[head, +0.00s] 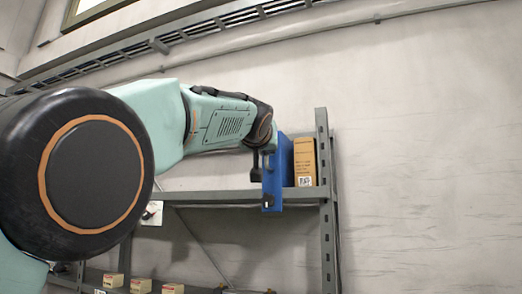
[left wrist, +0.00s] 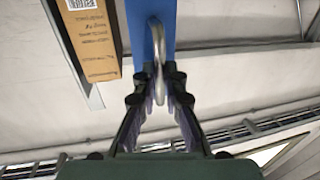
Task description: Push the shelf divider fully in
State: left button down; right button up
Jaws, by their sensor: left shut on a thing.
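The shelf divider (head: 283,170) is a tall blue panel standing upright on the upper shelf board (head: 225,196). Its front part sticks out past the shelf's front edge, and its lower end hangs below the board. In the left wrist view the blue divider (left wrist: 142,25) carries a grey metal handle (left wrist: 155,32). My left gripper (left wrist: 158,80) is shut on this handle, its fingers close together on both sides of it. In the head view my left gripper (head: 258,165) is at the divider's left side, partly hidden by my wrist. My right gripper is not in view.
A brown cardboard box (head: 305,160) stands right beside the divider, near the grey shelf post (head: 325,180); the wrist view shows this box (left wrist: 92,45) too. Several small boxes (head: 141,285) sit on the lower shelf. The upper board left of the divider looks clear.

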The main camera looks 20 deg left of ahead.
pick_arm(q)
jog(key=shift+r, duration=0.1)
jog(key=shift+d, duration=0.1)
jog(key=c, duration=1.8)
grip_release()
jog(key=o, duration=0.4)
jog(key=shift+w+d, duration=0.1)
jog(key=shift+d, duration=0.2)
jog(key=shift+a, duration=0.15)
